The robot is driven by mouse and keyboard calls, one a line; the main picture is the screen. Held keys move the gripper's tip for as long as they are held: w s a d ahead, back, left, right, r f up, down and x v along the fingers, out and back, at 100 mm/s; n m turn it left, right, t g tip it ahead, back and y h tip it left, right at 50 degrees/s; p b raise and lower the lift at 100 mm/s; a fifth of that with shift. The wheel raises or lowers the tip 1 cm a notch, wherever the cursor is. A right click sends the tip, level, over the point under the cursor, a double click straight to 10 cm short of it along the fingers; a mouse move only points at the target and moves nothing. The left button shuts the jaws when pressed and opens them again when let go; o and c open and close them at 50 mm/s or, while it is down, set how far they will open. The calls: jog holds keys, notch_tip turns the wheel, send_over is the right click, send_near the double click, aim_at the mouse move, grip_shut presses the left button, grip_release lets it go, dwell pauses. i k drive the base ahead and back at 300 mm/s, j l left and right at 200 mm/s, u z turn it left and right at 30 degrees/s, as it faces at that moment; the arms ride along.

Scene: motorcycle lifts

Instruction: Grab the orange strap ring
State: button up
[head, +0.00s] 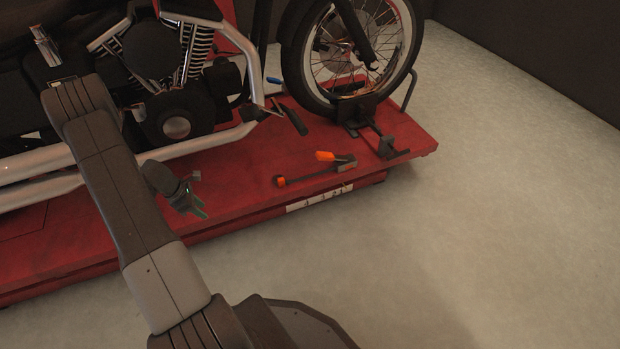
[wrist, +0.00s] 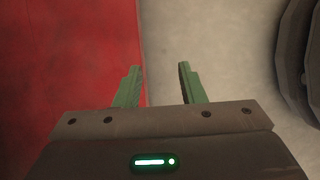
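A small orange strap ring (head: 280,181) lies on the red lift platform (head: 235,205), at the left end of a dark strap (head: 312,174). The strap runs right to a dark buckle-like piece (head: 346,161) with an orange part (head: 325,156) beside it. My gripper (head: 200,212) is to the left of the ring in the head view, apart from it. In the wrist view my gripper (wrist: 159,82) is open, its green fingers spread with nothing between them. The ring does not show in the wrist view, which has red platform at left and pale floor at right.
A motorcycle stands on the platform; its front wheel (head: 350,55) rests in a dark wheel chock (head: 370,118). A dark-handled tool (head: 292,120) lies near the exhaust pipe (head: 215,140). Pale floor (head: 490,220) is clear at right.

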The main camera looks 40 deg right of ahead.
aim_at(280, 182)
jog(key=l, duration=1.5)
